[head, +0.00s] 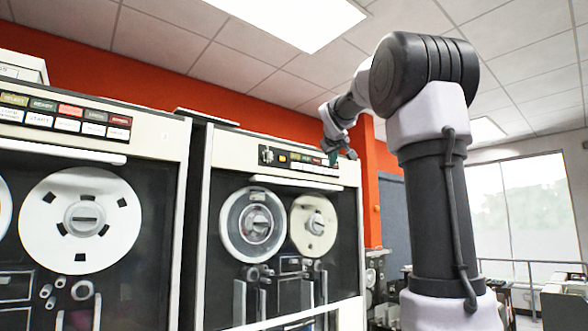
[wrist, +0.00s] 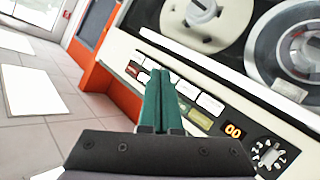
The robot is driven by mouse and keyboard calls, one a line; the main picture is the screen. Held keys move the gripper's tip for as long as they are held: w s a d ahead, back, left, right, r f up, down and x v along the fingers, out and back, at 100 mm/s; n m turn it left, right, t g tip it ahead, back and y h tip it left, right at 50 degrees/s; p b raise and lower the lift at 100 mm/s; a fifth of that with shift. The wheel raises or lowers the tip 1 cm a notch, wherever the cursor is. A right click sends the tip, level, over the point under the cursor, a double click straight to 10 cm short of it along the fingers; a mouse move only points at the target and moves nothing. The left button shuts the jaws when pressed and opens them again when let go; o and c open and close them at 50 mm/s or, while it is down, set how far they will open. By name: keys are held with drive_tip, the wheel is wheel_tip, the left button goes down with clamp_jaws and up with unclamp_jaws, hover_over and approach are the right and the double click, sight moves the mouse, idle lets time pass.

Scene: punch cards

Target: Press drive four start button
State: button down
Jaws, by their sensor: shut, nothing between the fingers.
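My gripper (head: 333,160) is at the right end of this panel. In the wrist view my gripper (wrist: 160,70) has its two green fingers together, empty, with the tips over the button rows. White buttons (wrist: 210,103) show beside the fingers, and a yellow-green button (wrist: 207,116) lies in the other row. The fingers hide part of the rows. Labels here are unreadable, so I cannot tell which is start. Contact is unclear.
Another tape drive (head: 135,200) stands at the left; its panel has a white button marked START (head: 39,120). An orange display reading 00 (wrist: 233,131) and a round dial (wrist: 268,155) sit along the panel. Open floor (wrist: 60,70) lies beyond the drive's end.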

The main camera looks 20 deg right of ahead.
drive_tip(key=shift+w+a+r, duration=0.1)
drive_tip(key=shift+w+r, duration=0.1)
drive_tip(key=shift+r, duration=0.05)
approach(311, 169)
drive_tip(key=shift+s+d+x, duration=0.1)
drive_tip(key=shift+d+x, duration=0.05)
drive_tip(key=shift+x, duration=0.7)
drive_tip(key=shift+s+d+x, duration=0.1)
drive_tip(key=shift+d+x, duration=0.1)
drive_tip(key=shift+x, duration=0.65)
drive_tip(key=shift+s+d+x, duration=0.1)
drive_tip(key=shift+d+x, duration=0.05)
drive_tip(key=shift+x, duration=0.7)
drive_tip(key=shift+w+f, duration=0.2)
drive_tip(key=shift+w+a, duration=0.15)
drive_tip(key=shift+w, duration=0.1)
drive_tip(key=shift+w+a, duration=0.15)
drive_tip(key=shift+w, duration=0.35)
idle(0.8)
drive_tip(key=shift+s, duration=0.1)
drive_tip(key=shift+s+d, duration=0.3)
drive_tip(key=shift+s, duration=0.5)
